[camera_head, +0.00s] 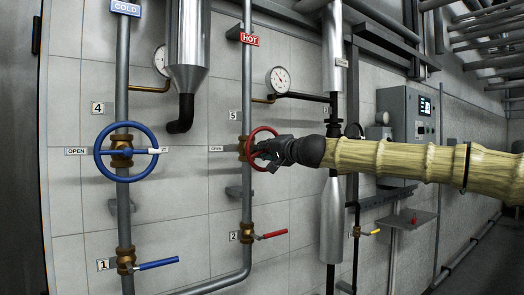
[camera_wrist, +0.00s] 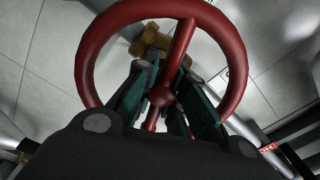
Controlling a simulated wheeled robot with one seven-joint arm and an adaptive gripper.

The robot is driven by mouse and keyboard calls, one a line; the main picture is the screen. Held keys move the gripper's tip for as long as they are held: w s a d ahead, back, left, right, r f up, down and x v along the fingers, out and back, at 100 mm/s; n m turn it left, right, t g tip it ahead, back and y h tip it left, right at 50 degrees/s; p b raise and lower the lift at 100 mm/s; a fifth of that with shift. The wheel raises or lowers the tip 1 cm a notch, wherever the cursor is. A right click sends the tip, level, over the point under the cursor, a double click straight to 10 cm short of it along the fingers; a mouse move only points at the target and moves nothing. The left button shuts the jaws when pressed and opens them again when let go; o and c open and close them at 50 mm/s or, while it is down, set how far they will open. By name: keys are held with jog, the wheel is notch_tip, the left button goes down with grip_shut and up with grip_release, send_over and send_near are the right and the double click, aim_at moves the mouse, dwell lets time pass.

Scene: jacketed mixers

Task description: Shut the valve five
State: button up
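Valve five is a red handwheel (camera_head: 262,147) on a brass body (camera_head: 244,149), on the vertical grey pipe beside the "5" label (camera_head: 233,115). It fills the upper middle of the wrist view as a red ring (camera_wrist: 88,62) with spokes and a round hub (camera_wrist: 161,97). My gripper (camera_head: 266,152) is at this wheel, reaching in from the right. In the wrist view its dark green fingers (camera_wrist: 164,80) reach inside the ring, one on each side of the hub and lower spoke. They stand apart. I cannot tell whether they press on the spoke.
A larger blue handwheel (camera_head: 101,163) with an "OPEN" tag is on the pipe to the left. Below are a blue lever valve (camera_head: 158,264) and a red lever valve (camera_head: 272,235). A gauge (camera_head: 279,79) is above valve five. A control box (camera_head: 397,120) is behind my arm.

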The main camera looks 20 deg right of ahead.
jog(key=o, duration=0.3)
jog(key=shift+d, duration=0.1)
jog(key=shift+s, duration=0.2)
jog(key=shift+v, duration=5.8)
jog(key=shift+r, duration=0.1)
